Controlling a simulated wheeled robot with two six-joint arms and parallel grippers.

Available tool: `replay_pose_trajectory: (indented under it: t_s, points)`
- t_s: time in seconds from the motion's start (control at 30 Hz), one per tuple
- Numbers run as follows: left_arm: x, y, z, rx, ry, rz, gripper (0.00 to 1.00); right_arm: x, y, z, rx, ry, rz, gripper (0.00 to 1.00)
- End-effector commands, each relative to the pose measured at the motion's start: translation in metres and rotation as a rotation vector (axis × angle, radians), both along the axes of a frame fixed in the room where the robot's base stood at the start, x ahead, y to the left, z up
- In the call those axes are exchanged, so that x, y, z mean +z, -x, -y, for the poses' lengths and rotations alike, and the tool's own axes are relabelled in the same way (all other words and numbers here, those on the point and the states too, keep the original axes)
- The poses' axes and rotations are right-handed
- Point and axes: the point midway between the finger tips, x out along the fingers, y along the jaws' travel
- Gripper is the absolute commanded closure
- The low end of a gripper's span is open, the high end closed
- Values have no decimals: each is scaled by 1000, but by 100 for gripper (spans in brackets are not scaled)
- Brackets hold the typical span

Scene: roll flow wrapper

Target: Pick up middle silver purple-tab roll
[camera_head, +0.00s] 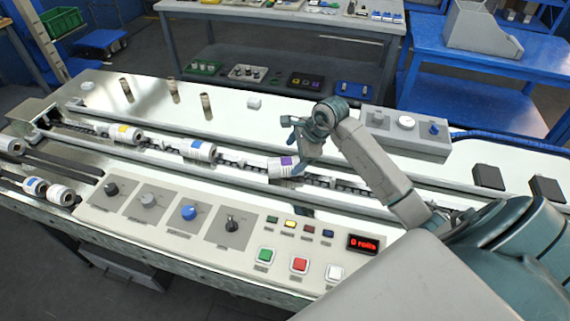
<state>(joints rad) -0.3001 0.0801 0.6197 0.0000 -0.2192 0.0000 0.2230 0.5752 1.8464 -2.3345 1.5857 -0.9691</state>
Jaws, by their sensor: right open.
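The silver roll with a purple tab (277,168) lies on the conveyor channel, the rightmost of three rolls in that line. My right gripper (299,160) is open just to the right of this roll, with its fingers pointing down at the roll's right end. Whether a finger touches the roll I cannot tell. A roll with a blue tab (201,151) and a roll with a yellow tab (127,134) lie farther left in the same channel. My left gripper is out of view.
A control panel (150,222) with knobs, buttons and a red display (363,244) fills the machine's front. Other rolls (61,195) lie at the left end. Several short posts (206,106) stand behind the channel. A grey switch box (405,132) stands behind my right arm.

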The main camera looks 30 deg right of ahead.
Motion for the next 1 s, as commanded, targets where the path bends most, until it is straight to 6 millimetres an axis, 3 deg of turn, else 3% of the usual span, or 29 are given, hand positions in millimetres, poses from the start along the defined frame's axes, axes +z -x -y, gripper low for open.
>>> replay_pose_trajectory:
  t_s: [0.17, 0.33, 0.5, 0.77, 1.0]
  points:
    - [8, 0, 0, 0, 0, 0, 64, -10, -4, -2, -1, -1, -2, 20]
    - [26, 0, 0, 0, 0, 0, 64, -33, -10, -1, -1, -4, -5, 20]
    - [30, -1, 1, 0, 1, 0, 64, -53, -18, -5, 0, -2, -2, 20]
    - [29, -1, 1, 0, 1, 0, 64, -57, -19, -6, 0, 0, 1, 20]
    - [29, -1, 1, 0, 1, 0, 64, -56, -19, -6, 0, 0, 0, 65]
